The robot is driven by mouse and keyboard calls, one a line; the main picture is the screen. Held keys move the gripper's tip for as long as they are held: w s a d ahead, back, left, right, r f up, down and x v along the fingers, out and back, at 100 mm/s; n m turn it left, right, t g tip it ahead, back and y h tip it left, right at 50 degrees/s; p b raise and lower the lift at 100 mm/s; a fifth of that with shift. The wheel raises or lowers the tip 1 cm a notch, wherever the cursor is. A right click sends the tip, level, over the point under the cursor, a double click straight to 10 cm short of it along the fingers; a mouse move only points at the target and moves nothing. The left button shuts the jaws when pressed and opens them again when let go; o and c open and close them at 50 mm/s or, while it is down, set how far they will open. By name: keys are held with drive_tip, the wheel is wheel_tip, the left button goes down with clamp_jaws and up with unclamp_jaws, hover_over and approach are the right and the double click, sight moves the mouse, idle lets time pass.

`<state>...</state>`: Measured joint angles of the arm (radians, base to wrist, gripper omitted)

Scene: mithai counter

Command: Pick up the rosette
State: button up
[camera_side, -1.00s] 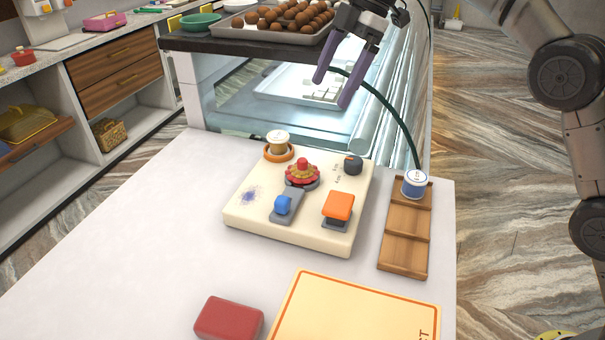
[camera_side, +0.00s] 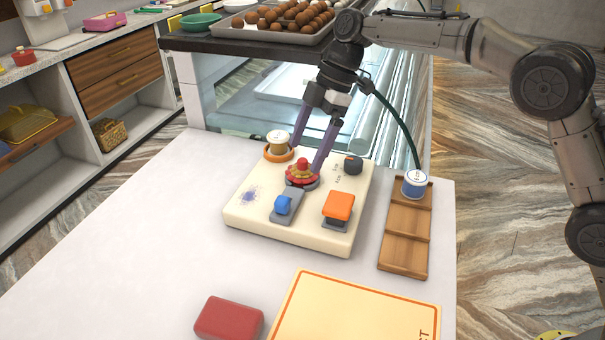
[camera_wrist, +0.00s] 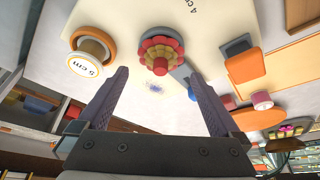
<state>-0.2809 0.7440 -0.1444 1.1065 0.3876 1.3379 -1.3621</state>
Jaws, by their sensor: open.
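The rosette (camera_side: 301,171), red and yellow with a red knob on top, sits on a grey base on the cream board (camera_side: 245,219). In the wrist view the rosette (camera_wrist: 159,56) shows ahead of the fingertips, about midway between them. My gripper (camera_side: 309,162) is open and points down over the back of the board, one finger near the tan cylinder and the other just behind and right of the rosette. In the wrist view my gripper (camera_wrist: 163,84) has its fingers wide apart with nothing between them. I cannot tell whether a finger touches anything.
The board also holds a tan cylinder in an orange ring (camera_side: 278,142), a blue knob (camera_side: 283,204), an orange block (camera_side: 339,206) and a dark knob (camera_side: 353,164). A wooden tray (camera_side: 405,256) with a blue-and-white cylinder (camera_side: 414,184) stands right. A red block (camera_side: 229,318) lies in front.

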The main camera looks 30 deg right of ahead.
sight(303, 160)
drive_tip(key=shift+x, duration=1.9)
drive_tip(key=shift+d, duration=0.15)
drive_tip(key=c, duration=1.2)
